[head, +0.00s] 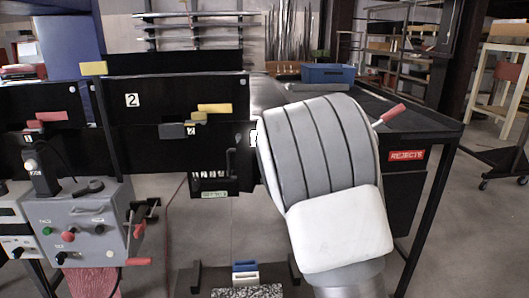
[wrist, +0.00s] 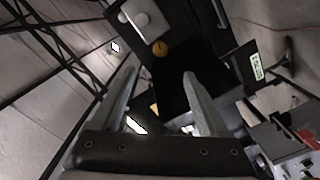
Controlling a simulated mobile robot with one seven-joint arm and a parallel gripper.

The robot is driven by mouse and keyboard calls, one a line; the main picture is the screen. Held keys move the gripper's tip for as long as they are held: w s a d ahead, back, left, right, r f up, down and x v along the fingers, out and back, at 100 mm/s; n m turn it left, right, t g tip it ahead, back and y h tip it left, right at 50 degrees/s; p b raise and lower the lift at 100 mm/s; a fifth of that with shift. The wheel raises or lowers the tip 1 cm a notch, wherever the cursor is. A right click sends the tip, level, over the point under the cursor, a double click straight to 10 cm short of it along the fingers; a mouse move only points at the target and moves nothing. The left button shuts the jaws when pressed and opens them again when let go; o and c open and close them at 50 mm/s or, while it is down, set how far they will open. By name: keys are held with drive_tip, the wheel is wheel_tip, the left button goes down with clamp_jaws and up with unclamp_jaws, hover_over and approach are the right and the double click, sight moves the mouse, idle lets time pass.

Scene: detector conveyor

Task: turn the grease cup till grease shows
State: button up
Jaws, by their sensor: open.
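In the wrist view, a small round orange-yellow cap (wrist: 159,48) with a dark mark sits at the top middle, against a black surface. It may be the grease cup, but it is too small to be sure. A pale housing (wrist: 145,20) with a round boss is just above it in the picture. My gripper (wrist: 160,73) is open, with its two grey fingers apart. The cap lies beyond the fingertips, between their lines, and nothing is held. In the head view my arm covers the centre right, and neither gripper nor cap can be made out. No grease can be made out.
In the head view, a grey control box (head: 85,220) with buttons and a red-handled lever (head: 138,262) stands at left. Black conveyor panels (head: 170,105) span the middle. A black bin with a REJECTS label (head: 406,156) is right of my arm. Open floor lies at far right.

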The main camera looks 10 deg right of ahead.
drive_tip(key=w+p, duration=0.1)
drive_tip(key=w, duration=1.6)
drive_tip(key=shift+w+a, duration=0.25)
drive_tip(key=shift+a, duration=0.05)
drive_tip(key=shift+f, duration=0.1)
clamp_jaws()
